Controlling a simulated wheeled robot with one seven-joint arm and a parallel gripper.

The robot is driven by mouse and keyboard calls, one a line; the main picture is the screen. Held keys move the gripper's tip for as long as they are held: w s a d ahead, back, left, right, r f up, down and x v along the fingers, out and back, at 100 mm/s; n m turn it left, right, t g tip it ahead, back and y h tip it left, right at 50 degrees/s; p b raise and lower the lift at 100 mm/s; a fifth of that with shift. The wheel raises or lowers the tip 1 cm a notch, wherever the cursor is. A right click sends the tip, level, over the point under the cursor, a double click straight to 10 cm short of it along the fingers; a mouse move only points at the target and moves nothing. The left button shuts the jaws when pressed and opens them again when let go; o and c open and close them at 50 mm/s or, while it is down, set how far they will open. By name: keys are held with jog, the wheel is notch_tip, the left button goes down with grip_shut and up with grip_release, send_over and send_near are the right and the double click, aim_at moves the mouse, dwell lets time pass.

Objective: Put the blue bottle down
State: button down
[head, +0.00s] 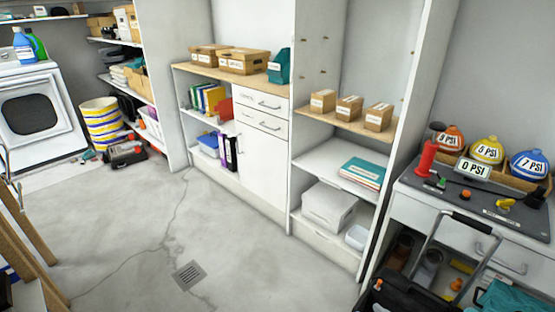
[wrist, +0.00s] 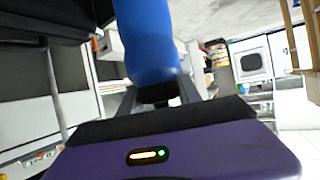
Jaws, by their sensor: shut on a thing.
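A blue bottle (wrist: 148,42) fills the upper middle of the wrist view, close to the camera. My gripper (wrist: 158,95) is shut on it, with a grey finger on each side of its near end. The far end of the bottle runs out of the top of the picture. My gripper and this held bottle do not show in the head view. Another blue bottle (head: 22,45), with a pale label, stands beside a green bottle (head: 37,43) on the white washer (head: 40,125) at the left of the head view.
A wooden-topped cabinet (head: 262,140) bears cardboard boxes (head: 243,62). A shelf unit (head: 335,165) holds small cartons and folders. At right, a grey-topped workbench (head: 475,205) carries colored caps with PSI labels. The concrete floor (head: 130,225) is mostly open, with a drain (head: 189,275).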

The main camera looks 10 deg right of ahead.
jog(key=w+a+f+m+h, duration=0.1)
jog(key=w+a, duration=0.3)
jog(key=a, duration=0.4)
jog(key=shift+w+a+m+h, duration=0.15)
jog(key=shift+a+m+h, duration=0.25)
jog(key=shift+m+h, duration=0.4)
jog(key=shift+w, duration=0.15)
notch_tip(320, 180, down, 7)
jog(key=b, duration=0.7)
jog(key=s+r+p, duration=0.4)
jog(key=r+p, duration=0.4)
jog(key=p, duration=0.1)
jog(key=s+r+p, duration=0.4)
jog(key=r+p, duration=0.4)
jog(key=p, duration=0.2)
jog(key=shift+s, duration=0.4)
jog(key=shift+d, duration=0.1)
